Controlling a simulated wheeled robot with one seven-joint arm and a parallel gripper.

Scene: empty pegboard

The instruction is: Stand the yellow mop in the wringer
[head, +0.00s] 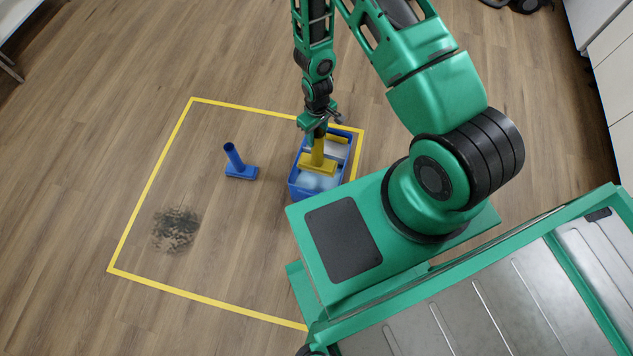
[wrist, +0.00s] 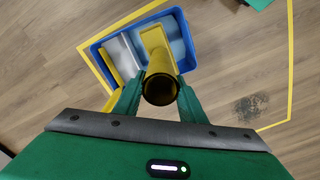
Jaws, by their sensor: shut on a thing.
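The yellow mop (head: 317,163) has a short upright handle and a flat rectangular head. My gripper (head: 319,130) is shut on its handle from above. In the wrist view my gripper (wrist: 160,92) has a finger on each side of the round handle end, and the yellow head (wrist: 156,40) shows beyond it. The head is over the pale, water-like part of the blue bucket (head: 296,189). I cannot tell whether it touches the water. The wringer, a grey plate with yellow parts (head: 338,140), takes up the bucket's far side, beside the mop; it also shows in the wrist view (wrist: 118,57).
A blue mop (head: 238,168) stands on the wooden floor left of the bucket. A dark dirt patch (head: 177,230) lies farther left and nearer. Yellow floor tape (head: 148,187) outlines the area. The floor between is clear.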

